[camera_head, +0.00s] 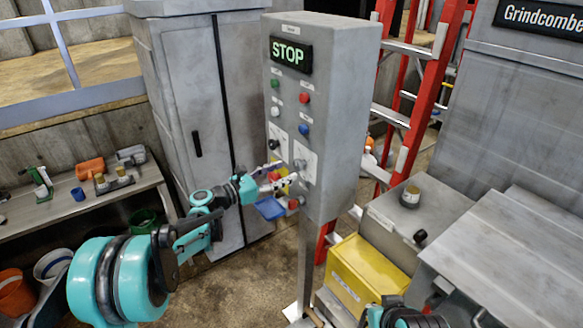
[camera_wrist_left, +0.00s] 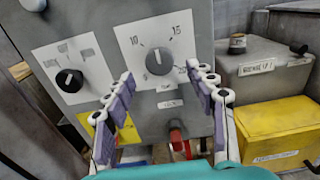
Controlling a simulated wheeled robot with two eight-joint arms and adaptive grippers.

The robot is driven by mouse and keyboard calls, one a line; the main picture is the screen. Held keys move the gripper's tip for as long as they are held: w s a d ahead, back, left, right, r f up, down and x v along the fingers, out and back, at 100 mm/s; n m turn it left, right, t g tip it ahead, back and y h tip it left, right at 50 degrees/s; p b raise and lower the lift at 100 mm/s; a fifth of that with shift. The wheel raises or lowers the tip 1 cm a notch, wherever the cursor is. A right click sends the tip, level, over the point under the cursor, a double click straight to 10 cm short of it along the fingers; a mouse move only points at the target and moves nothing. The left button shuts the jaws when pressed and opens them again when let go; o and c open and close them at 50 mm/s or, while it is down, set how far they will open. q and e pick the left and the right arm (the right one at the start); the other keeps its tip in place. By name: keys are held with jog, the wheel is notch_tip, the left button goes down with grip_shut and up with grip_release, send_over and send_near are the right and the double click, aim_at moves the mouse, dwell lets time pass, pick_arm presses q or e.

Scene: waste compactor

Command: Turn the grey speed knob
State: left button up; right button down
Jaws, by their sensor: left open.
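The grey speed knob (camera_wrist_left: 159,61) sits on a white plate with a 10-15-20 scale, on the front of the grey control post. It also shows in the head view (camera_head: 299,164), small and just beyond my left gripper. My left gripper (camera_wrist_left: 160,75) is open, with one finger on each side below the knob. The fingertips appear level with the knob's lower sides, and I cannot tell whether they touch it. In the head view the left gripper (camera_head: 283,177) is in front of the lower panel.
A black knob (camera_wrist_left: 69,80) on its own plate is left of the grey knob. A red part (camera_wrist_left: 176,136) is below it. Coloured buttons (camera_head: 305,98) and a STOP display (camera_head: 291,54) are higher up. A yellow box (camera_head: 366,275) and a red ladder (camera_head: 425,90) stand to the right.

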aim_at(296, 167)
pick_arm(q)
jog(key=shift+x, duration=1.95)
jog(key=c, duration=1.2)
jog(key=shift+o, duration=0.2)
